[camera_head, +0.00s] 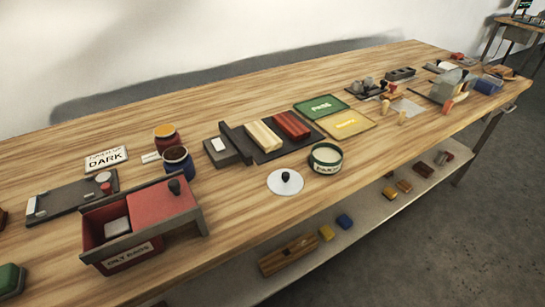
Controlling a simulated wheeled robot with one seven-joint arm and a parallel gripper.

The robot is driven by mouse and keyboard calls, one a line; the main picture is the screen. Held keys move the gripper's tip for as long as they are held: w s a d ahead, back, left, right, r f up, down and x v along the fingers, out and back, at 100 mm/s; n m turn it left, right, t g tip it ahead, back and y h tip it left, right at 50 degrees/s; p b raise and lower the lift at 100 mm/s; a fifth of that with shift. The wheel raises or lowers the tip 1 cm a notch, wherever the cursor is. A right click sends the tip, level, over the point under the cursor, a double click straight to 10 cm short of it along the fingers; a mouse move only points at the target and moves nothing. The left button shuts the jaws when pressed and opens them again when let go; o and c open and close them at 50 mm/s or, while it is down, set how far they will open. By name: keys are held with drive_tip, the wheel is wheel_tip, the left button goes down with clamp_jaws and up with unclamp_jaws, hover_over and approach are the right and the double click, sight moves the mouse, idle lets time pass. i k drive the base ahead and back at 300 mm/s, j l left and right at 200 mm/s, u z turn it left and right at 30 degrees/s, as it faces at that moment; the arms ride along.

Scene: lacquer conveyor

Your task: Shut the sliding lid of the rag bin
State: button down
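The rag bin (92,226) is a red box on the left front of the wooden bench, with a white label reading "OILY RAGS" on its front. Its red sliding lid (152,205) has a black knob (174,186) on top. The lid covers the right part of the bin and reaches past its right side, with a dark bracket beneath. The left part of the bin is open, and a pale piece (116,228) shows inside. My gripper is not in view.
A dark panel (70,199) lies close behind the bin. A white disc with a knob (285,182) and a round green tin (325,158) are to the right. Bare bench (240,210) lies right of the bin.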

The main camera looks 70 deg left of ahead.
sight(150, 206)
drive_tip(key=i+u, duration=0.1)
drive_tip(key=i, duration=0.75)
drive_tip(key=i+l+u, duration=0.1)
drive_tip(key=i, duration=0.75)
drive_tip(key=i+l+u, duration=0.15)
drive_tip(key=u, duration=2)
